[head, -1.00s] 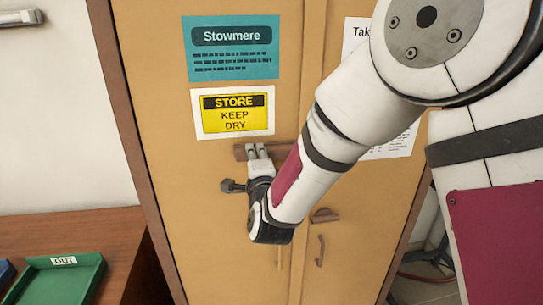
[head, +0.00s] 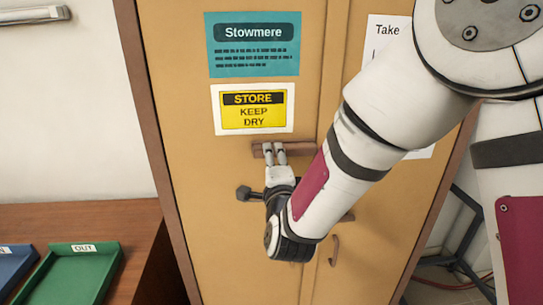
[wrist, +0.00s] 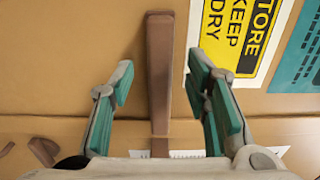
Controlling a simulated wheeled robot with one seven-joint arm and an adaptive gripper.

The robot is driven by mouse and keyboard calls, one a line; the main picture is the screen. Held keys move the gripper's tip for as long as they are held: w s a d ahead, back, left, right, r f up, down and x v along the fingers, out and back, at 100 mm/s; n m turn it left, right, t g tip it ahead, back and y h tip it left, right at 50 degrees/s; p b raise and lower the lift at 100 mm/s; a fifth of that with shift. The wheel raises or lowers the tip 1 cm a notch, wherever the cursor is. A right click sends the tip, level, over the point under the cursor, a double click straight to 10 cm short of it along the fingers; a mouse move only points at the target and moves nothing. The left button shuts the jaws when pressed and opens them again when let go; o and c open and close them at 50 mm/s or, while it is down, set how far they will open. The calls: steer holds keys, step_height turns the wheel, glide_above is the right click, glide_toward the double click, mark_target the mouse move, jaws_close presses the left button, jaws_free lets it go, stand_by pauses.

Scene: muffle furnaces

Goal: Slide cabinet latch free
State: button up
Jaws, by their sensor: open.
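The cabinet latch is a brown bar (head: 302,148) lying level across the seam of the tan cabinet doors (head: 190,165), under the yellow sign. My gripper (head: 273,150) is at the bar's left part, fingers open. In the wrist view the latch bar (wrist: 159,60) runs between the two spread teal-padded fingers, with a visible gap on each side. Whether the fingertips are level with the bar in depth is hard to tell. My arm hides part of the doors below and right of the latch.
A door handle (head: 334,250) shows lower down. A yellow "STORE KEEP DRY" sign (head: 253,109) and a teal "Stowmere" sign (head: 254,58) are above the latch. A brown table (head: 100,220) at left holds a green tray (head: 98,290) and a blue tray (head: 12,268).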

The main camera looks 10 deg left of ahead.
steer(key=v, duration=0.8)
steer(key=s+d+r+n+g+h, duration=0.1)
steer(key=d+r+n+g, duration=0.1)
steer(key=d+n+g, duration=0.3)
steer(key=s+d+r+n+g, duration=0.1)
steer(key=d+r+n, duration=0.1)
steer(key=d+n, duration=0.3)
steer(key=s+d+n+g+h, duration=0.4)
steer(key=s+d+g, duration=0.1)
steer(key=s+d, duration=1.1)
steer(key=s+r, duration=0.1)
steer(key=s, duration=0.2)
steer(key=shift+s+d+n+g, duration=0.4)
